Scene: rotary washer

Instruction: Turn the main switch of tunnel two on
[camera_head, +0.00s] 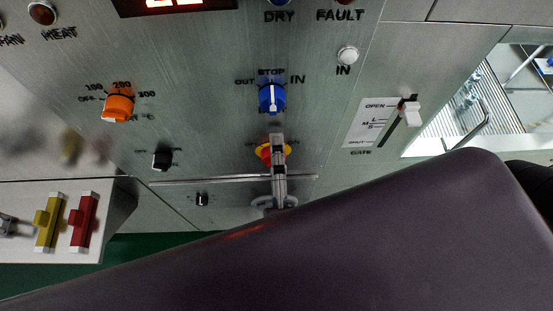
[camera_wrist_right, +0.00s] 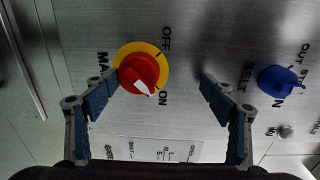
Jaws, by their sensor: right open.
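The red main switch (camera_wrist_right: 140,72) sits on a round yellow plate, with MAIN, OFF and ON lettered around it in the right wrist view. Its white pointer mark slants to the lower right, toward the side of the ON label; exact alignment is hard to tell. My right gripper (camera_wrist_right: 157,80) is open, one finger on each side of the knob, the left finger closer to it. In the head view the right gripper (camera_head: 277,150) partly hides the red and yellow switch (camera_head: 263,153). My left gripper is not in view.
A blue STOP/IN/OUT knob (camera_head: 272,97) sits just above the switch. An orange dial (camera_head: 118,107), a black knob (camera_head: 162,159) and a white gate slider (camera_head: 411,112) are on the panel. Yellow (camera_head: 46,222) and red (camera_head: 83,222) handles are lower left. My arm covers the lower right.

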